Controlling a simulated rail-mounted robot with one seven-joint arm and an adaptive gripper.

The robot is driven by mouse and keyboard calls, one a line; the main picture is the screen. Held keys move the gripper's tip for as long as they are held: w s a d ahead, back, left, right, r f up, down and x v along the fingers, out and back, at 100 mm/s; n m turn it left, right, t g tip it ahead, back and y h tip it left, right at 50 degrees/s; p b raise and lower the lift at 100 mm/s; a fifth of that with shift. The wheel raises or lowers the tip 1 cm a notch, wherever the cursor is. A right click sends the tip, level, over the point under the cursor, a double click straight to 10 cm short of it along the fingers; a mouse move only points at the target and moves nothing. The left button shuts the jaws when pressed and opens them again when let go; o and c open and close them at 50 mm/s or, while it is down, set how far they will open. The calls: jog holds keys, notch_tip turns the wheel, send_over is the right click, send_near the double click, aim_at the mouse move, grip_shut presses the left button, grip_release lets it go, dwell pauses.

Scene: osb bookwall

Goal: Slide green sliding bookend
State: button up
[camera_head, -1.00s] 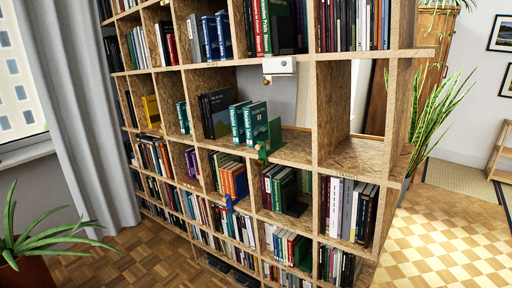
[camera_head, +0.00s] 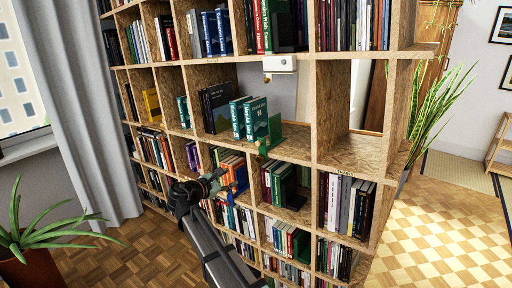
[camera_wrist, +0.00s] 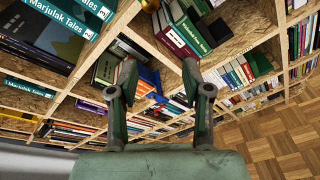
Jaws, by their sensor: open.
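The green bookend (camera_head: 271,136) stands upright on a middle shelf in the head view, at the right end of a short row of books and beside the teal Marjulak Tales books (camera_head: 238,119). A small piece shows low on its front, at the shelf edge. My gripper (camera_head: 211,182) is to the left of the bookend and lower in the picture, in front of the lower shelves. In the wrist view my gripper (camera_wrist: 159,78) has its two fingers wide apart with nothing between them. The teal books (camera_wrist: 72,14) show there at top left. I cannot make out the bookend clearly there.
The chipboard bookcase (camera_head: 345,160) has open compartments with projecting dividers. The shelf right of the bookend is bare up to the upright. A blue bookend (camera_head: 240,180) and orange books are close behind my gripper. A potted plant (camera_head: 30,240) stands at lower left.

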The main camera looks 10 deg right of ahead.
notch_tip(320, 180, up, 6)
jog(key=w+n+t+h, duration=0.2)
jog(key=n, duration=0.3)
jog(key=n+p, duration=0.1)
jog(key=p, duration=0.4)
send_near(257, 144)
jog(key=x, duration=0.9)
jog(key=shift+w+d, duration=0.1)
jog(key=shift+d, duration=0.05)
grip_shut()
